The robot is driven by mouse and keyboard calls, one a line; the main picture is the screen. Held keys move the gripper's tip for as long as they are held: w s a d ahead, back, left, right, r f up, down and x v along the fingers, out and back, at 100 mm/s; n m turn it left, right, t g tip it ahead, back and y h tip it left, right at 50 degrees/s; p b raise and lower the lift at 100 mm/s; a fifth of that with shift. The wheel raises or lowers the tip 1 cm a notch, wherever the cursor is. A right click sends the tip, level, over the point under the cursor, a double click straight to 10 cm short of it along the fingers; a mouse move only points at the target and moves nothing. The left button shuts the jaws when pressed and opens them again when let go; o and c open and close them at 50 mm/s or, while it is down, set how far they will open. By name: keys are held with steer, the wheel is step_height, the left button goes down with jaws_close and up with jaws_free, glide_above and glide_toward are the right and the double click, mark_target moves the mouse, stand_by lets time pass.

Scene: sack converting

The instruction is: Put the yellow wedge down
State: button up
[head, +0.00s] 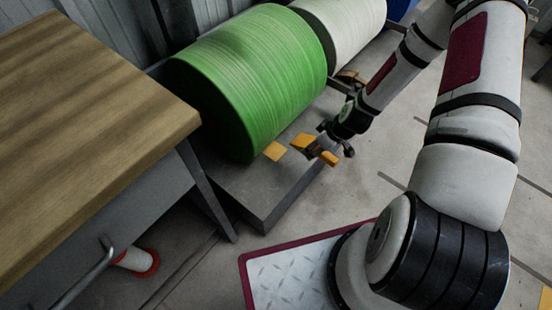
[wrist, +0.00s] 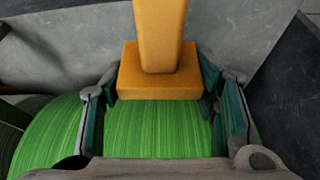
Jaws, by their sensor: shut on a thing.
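The yellow wedge (head: 303,142) is in my gripper (head: 317,150), by the far right edge of the grey platform in the head view. Part of it shows on each side of the fingers. In the wrist view the wedge (wrist: 160,82) has a wide block between the fingertips of my gripper (wrist: 165,95) and a narrower part reaching away from it. My gripper is shut on the wedge. I cannot tell how high the wedge is or whether its underside touches anything.
A wooden-topped table (head: 85,110) stands at left. Floor is open at right.

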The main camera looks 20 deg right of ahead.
step_height(320, 180, down, 7)
steer(key=b, duration=0.3)
steer(key=shift+n, duration=0.4)
steer(key=w+a+f+b, duration=0.1)
steer(key=w+a, duration=0.1)
steer(key=w+a+f+b, duration=0.1)
steer(key=w+a+f, duration=0.1)
steer(key=w, duration=0.1)
steer(key=w+a+f+b, duration=0.2)
steer(key=w, duration=0.1)
steer(key=shift+a+f, duration=0.15)
steer(key=shift+f, duration=0.05)
steer(key=w+a+f+b, duration=0.2)
steer(key=w, duration=0.1)
steer(key=shift+f, duration=0.25)
steer(key=shift+s, duration=0.1)
steer(key=o, duration=1.3)
steer(key=shift+f, duration=0.1)
steer(key=shift+o, duration=0.2)
